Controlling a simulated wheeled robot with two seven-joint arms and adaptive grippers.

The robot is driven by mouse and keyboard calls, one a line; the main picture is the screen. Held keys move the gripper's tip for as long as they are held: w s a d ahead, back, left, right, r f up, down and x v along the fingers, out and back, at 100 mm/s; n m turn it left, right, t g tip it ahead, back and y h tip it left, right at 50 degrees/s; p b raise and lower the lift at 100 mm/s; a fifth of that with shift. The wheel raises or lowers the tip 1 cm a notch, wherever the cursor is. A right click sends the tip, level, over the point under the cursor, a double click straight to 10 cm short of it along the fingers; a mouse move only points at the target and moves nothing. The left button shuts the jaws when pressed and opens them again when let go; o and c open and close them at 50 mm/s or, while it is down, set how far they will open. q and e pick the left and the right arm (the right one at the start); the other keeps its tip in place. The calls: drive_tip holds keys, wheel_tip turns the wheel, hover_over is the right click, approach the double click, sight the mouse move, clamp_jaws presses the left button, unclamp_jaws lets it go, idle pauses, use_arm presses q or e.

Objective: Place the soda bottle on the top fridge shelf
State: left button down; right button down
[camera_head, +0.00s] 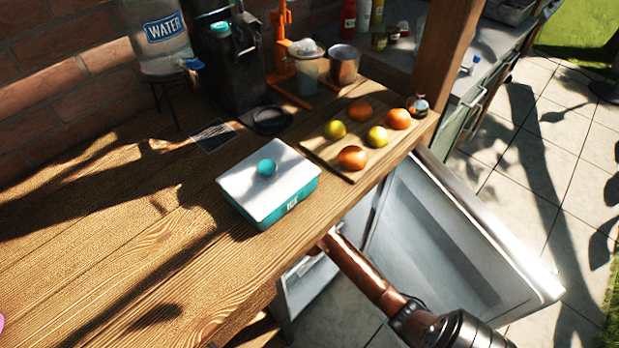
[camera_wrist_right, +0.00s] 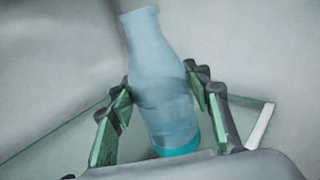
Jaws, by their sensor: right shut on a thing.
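The soda bottle (camera_wrist_right: 165,95), pale blue and translucent with a teal band at one end, shows in the right wrist view. My right gripper (camera_wrist_right: 161,86) is shut on it, with a green-padded finger on each side. A glass shelf (camera_wrist_right: 55,133) with a pale edge lies around the bottle in that view; I cannot tell whether the bottle touches it. In the head view my right arm reaches under the counter toward the fridge, whose white door (camera_head: 440,240) stands open. The counter hides my right gripper and the bottle there.
The wooden counter (camera_head: 110,250) overhangs the fridge. On it are a teal-and-white ice box (camera_head: 255,190), a board with several fruits (camera_head: 352,158), a water dispenser (camera_head: 160,40) and cups. A wooden post (camera_head: 450,55) rises at the right. The counter's left part is clear.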

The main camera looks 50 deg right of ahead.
use_arm(q)
drive_tip(key=shift+r, duration=0.15)
use_arm(e)
drive_tip(key=shift+r, duration=0.15)
use_arm(q)
drive_tip(key=shift+r, duration=0.1)
use_arm(e)
drive_tip(key=c, duration=1)
unclamp_jaws()
drive_tip(key=shift+f, duration=0.25)
drive_tip(key=shift+c, duration=0.2)
drive_tip(key=shift+r, duration=0.1)
drive_tip(key=shift+a, duration=0.1)
drive_tip(key=p+v, duration=0.3)
drive_tip(key=v, duration=0.7)
drive_tip(key=shift+s+a+r, duration=0.15)
drive_tip(key=shift+s+a, duration=0.05)
drive_tip(key=shift+s, duration=0.1)
use_arm(q)
wheel_tip(320, 180, down, 12)
drive_tip(key=s+a, duration=0.1)
drive_tip(key=shift+a+r, duration=0.15)
drive_tip(key=shift+a, duration=0.15)
use_arm(e)
drive_tip(key=shift+s+a, duration=0.4)
use_arm(q)
drive_tip(key=shift+s+p, duration=0.1)
drive_tip(key=shift+p, duration=0.2)
